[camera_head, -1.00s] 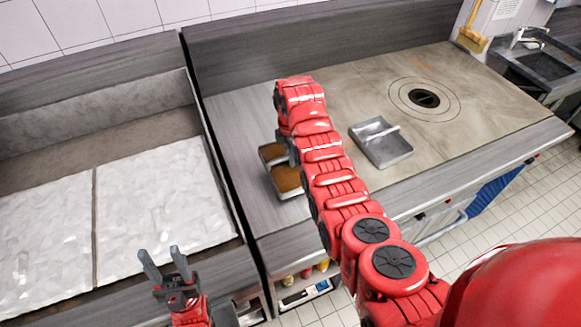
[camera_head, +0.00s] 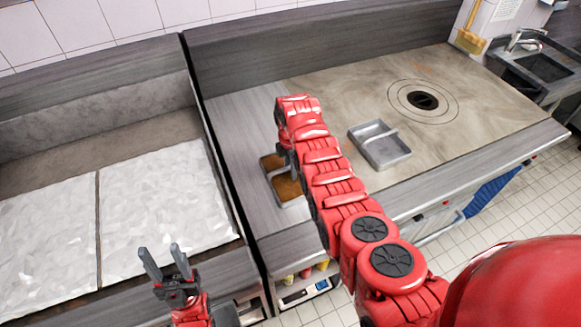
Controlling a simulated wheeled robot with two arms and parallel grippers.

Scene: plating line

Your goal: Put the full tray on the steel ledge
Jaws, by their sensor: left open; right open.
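The full tray (camera_head: 288,190) is a small metal tray with brown contents on the grey steel ledge (camera_head: 236,140), left of the stove plate. My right gripper (camera_head: 284,170) is low over this tray, its fingers at the handle area; the red arm hides part of both. It is open, and whether it touches the tray cannot be told. A second metal tray (camera_head: 380,146), empty with a handle bar across it, sits on the stove plate (camera_head: 330,90). My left gripper (camera_head: 163,264) is open and empty at the lower left, in front of the white-filled bins.
Two bins of white, ice-like material (camera_head: 165,205) lie left of the ledge. A round black burner (camera_head: 423,100) is set in the plate. A sink (camera_head: 545,65) stands at the far right. The ledge behind my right gripper is clear.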

